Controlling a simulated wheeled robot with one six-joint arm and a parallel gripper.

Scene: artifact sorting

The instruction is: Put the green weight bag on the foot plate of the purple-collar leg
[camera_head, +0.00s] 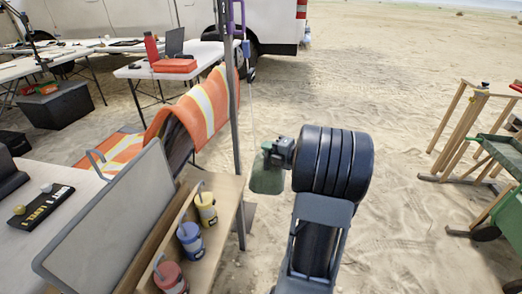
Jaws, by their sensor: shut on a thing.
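A green weight bag (266,180) hangs from my gripper (277,153), which is shut on its top. The bag is held clear of the sand, just right of a grey upright pole (236,150). Purple parts (243,46) show near the top of the pole, at the upper edge of the view. A small dark grey flat patch (250,213) shows low beside the pole, behind the wooden shelf; I cannot tell if it is the foot plate. The gripper's fingertips are small and partly hidden by my wrist.
A wooden shelf (228,189) at lower left holds yellow, blue and red cups. An orange striped cloth (203,108) lies left of the pole. Folding tables stand at upper left, a white vehicle behind. A wooden rack and green barrow are at right. Open sand lies between.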

